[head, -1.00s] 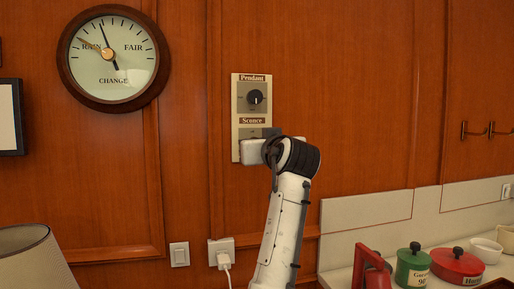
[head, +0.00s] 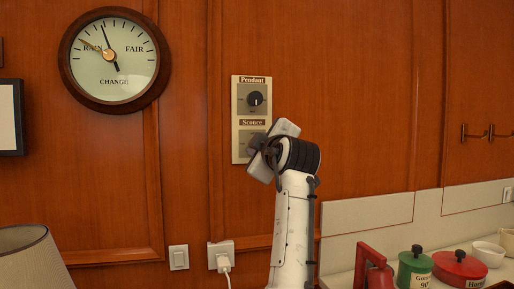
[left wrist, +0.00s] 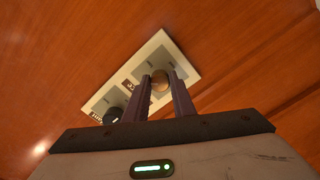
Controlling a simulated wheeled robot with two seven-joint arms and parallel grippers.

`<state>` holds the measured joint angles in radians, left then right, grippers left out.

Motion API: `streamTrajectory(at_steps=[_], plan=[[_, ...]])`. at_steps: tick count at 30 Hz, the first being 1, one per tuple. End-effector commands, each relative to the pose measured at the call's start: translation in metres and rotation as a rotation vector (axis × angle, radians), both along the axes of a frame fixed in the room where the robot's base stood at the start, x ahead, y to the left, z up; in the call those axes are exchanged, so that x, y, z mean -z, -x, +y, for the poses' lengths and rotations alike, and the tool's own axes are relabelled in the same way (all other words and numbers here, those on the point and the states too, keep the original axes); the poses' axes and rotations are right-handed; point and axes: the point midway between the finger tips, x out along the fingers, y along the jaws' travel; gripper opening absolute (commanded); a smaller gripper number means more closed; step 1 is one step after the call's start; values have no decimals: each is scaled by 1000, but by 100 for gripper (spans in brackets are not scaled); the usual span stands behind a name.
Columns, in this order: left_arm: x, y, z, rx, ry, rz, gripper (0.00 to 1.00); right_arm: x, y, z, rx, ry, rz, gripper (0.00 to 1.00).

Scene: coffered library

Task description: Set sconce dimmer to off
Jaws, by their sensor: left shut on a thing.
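The dimmer panel (head: 236,115) is a pale plate on the wood wall, with a Pendant dial above and a Sconce dial below. The Pendant knob (head: 255,98) is black and free. My left gripper (head: 264,147) is at the Sconce dial, turned at a slant and covering much of it in the head view. In the left wrist view, my left gripper's fingers (left wrist: 159,86) are shut on the sconce knob (left wrist: 159,79), one on each side. The knob's pointer is not readable. My right gripper is out of view.
A round barometer (head: 115,60) hangs at upper left. A light switch (head: 179,257) and a plugged-in outlet (head: 221,250) are low on the wall. A lampshade (head: 35,260) stands at lower left; a green pot (head: 414,268) and a red pot (head: 460,267) are at right.

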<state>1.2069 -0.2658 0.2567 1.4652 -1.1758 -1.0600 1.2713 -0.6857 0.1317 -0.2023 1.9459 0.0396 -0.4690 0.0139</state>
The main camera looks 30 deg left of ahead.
Motion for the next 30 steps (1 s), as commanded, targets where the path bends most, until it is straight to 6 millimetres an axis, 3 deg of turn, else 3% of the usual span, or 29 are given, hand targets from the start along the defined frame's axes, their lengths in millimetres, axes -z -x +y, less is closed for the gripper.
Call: streamTrajectory(at_steps=[18,30], plan=[[5,-1,-1,-1,369,-415,1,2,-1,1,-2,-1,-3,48],[5,-1,-1,-2,497,-566,1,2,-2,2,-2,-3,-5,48]])
